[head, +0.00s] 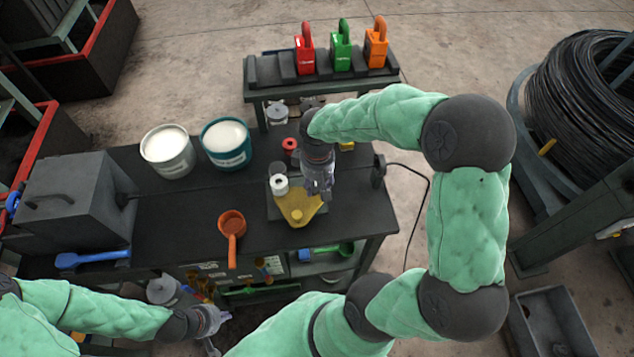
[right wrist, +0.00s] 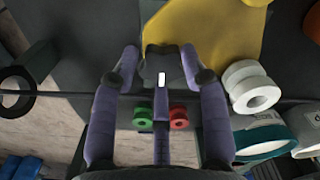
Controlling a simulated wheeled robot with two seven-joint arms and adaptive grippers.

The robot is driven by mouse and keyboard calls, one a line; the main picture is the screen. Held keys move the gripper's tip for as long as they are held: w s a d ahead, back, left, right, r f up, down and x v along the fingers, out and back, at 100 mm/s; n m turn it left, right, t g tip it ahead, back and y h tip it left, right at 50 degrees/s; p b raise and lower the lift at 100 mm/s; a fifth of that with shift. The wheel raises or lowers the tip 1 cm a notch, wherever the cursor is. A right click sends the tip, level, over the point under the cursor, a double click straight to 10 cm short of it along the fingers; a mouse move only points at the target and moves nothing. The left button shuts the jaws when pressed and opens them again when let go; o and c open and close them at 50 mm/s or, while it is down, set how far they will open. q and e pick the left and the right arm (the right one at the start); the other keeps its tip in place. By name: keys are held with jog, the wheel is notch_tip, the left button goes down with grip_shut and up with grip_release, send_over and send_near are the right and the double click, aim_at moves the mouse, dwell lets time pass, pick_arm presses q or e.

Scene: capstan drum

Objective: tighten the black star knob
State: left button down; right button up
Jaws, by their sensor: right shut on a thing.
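The black star knob (right wrist: 160,57) shows in the right wrist view as a dark shape between the fingertips, beside a yellow plate (right wrist: 210,28). My right gripper (right wrist: 160,66) is shut on it, one finger on each side. In the head view my right gripper (head: 319,190) points down at the right edge of the yellow plate (head: 298,208) on the dark bench, and hides the knob there. My left gripper (head: 212,322) is low at the left, in front of the bench and away from the plate; its jaws are too small to read.
A white roll (head: 279,185) stands beside the yellow plate. An orange ladle (head: 232,225), two tubs (head: 167,152) and a grey box (head: 75,200) are on the bench. Coloured padlocks (head: 342,50) stand on the rear shelf. A wire coil (head: 585,95) is at right.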

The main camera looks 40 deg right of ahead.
aim_at(318, 189)
jog(key=shift+s+a+f, duration=0.15)
jog(key=shift+s+f, duration=0.1)
jog(key=shift+s, duration=0.1)
jog(key=o, duration=1.1)
jog(key=shift+r, duration=0.15)
jog(key=shift+w+r, duration=0.15)
jog(key=shift+r, duration=0.1)
notch_tip(318, 189, up, 11)
jog(key=shift+r, duration=0.2)
